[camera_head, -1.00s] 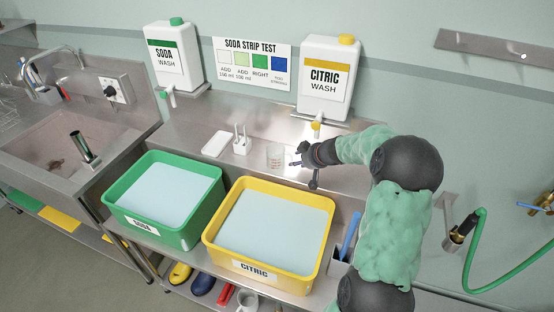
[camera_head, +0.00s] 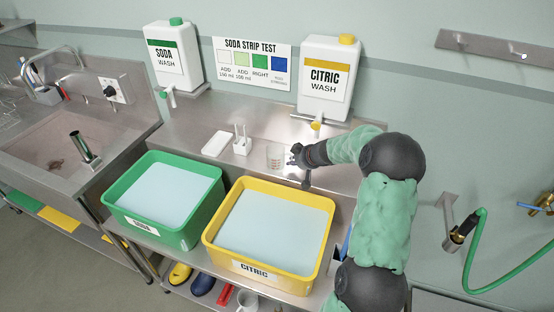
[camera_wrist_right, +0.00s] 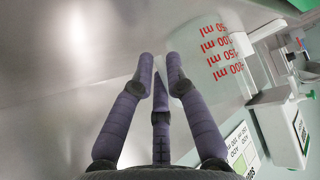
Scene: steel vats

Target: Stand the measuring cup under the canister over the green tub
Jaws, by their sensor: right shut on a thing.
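The measuring cup (camera_head: 274,158) is clear with red marks and stands upright on the steel counter behind the yellow tub; its red marks show large in the right wrist view (camera_wrist_right: 222,55). My right gripper (camera_head: 292,157) is at the cup's right side, shut on it. The green tub (camera_head: 187,235), labelled SODA, is at the left of the yellow one. The white SODA WASH canister (camera_head: 168,62), with a green cap, hangs on the wall behind it; its tap (camera_head: 171,98) points down over the counter. My left gripper is out of view.
The yellow CITRIC tub (camera_head: 270,273) sits in front of the cup. A CITRIC WASH canister (camera_head: 326,95) hangs behind it. A white strip holder (camera_head: 242,147) and a white flat block (camera_head: 217,143) stand left of the cup. The counter under the SODA tap looks clear.

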